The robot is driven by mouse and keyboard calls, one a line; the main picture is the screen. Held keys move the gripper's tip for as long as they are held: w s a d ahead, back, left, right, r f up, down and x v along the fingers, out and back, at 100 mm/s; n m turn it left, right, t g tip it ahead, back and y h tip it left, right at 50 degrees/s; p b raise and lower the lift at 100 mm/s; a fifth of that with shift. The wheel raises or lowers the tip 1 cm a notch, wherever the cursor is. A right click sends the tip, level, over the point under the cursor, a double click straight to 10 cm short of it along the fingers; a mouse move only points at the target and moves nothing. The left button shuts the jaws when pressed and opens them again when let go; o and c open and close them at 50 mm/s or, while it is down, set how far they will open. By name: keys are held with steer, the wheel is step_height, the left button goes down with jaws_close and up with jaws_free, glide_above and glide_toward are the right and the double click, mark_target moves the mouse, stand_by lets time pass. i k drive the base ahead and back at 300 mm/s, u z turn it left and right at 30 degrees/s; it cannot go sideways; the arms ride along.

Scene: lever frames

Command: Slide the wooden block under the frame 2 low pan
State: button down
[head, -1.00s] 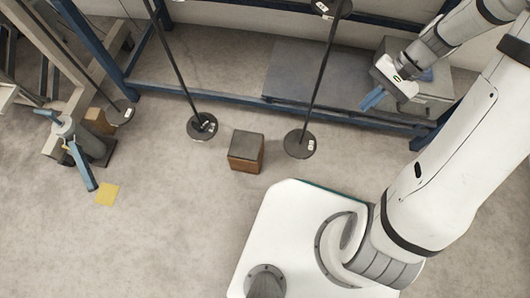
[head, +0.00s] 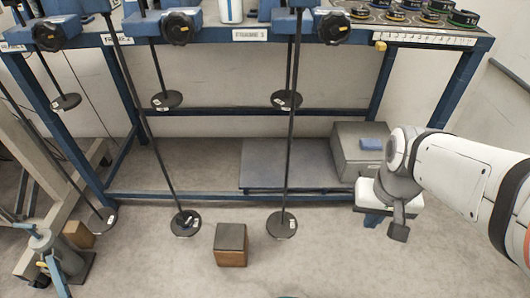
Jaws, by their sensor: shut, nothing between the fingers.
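The wooden block (head: 230,254), with a dark top and brown sides, stands upright on the floor. It sits between two low dark round pans: one to its left (head: 185,223) and one to its right (head: 281,225), each on a long rod. It is under neither pan. My gripper (head: 373,217), with blue fingers, is shut and empty. It is well to the right of the block and the right pan, in front of the bench. My wrist partly hides it.
Another wooden block (head: 79,234) is at far left near a further low pan (head: 102,220), beside a grey stand (head: 62,262). Higher pans (head: 286,99) hang behind. A blue bench frame (head: 220,194) and grey box (head: 352,148) stand behind. Floor in front is clear.

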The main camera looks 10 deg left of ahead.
mark_target(231, 243)
steer(key=u, duration=0.1)
steer(key=k, duration=0.1)
steer(key=z, duration=2.4)
steer(key=k, duration=2.35)
steer(key=u, duration=1.4)
steer(key=i, duration=1)
